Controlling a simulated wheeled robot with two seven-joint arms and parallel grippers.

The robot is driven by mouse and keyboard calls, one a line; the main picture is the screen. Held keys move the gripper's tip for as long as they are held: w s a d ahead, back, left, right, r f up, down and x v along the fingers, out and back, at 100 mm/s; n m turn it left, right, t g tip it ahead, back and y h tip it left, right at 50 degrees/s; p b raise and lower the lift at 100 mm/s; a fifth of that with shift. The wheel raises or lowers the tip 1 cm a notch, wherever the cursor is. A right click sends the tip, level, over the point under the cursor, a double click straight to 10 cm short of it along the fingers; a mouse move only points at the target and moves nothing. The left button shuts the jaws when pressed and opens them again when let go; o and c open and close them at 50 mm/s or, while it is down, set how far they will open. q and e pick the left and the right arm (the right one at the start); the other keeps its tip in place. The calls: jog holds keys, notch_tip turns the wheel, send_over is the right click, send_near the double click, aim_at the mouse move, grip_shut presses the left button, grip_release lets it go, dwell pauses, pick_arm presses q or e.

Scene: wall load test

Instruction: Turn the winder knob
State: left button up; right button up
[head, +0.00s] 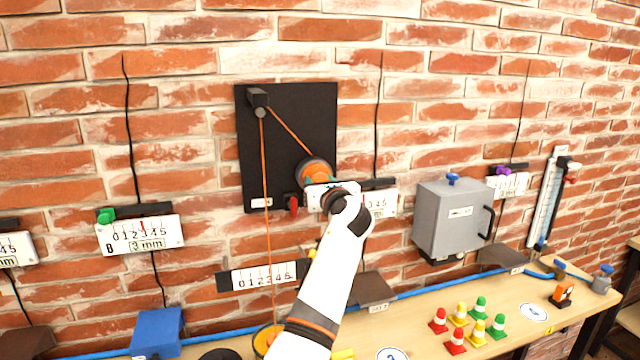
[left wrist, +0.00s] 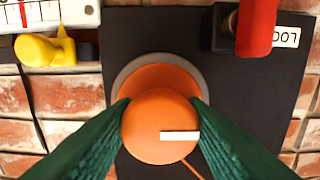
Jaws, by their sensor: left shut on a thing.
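The orange winder knob (head: 313,168) is on the black wall board (head: 285,130), at its lower right. In the left wrist view the knob (left wrist: 158,128) fills the middle, with a white mark on its face pointing right and a grey ring behind it. My left gripper (head: 326,182) reaches up to the knob from below right and partly hides it. In the left wrist view its green fingers (left wrist: 160,104) are shut on the knob from both sides. An orange cord (head: 264,190) runs from the knob over a dark pulley arm (head: 258,102) and down. My right gripper is out of view.
A red lever (head: 293,204) sits close left of the knob; it also shows in the left wrist view (left wrist: 256,25). Numbered gauges and a grey box (head: 450,218) are on the wall. Small coloured cones (head: 457,340) stand on the bench (head: 415,312) below.

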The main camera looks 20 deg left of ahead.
pick_arm(q)
jog(key=shift+c, duration=0.6)
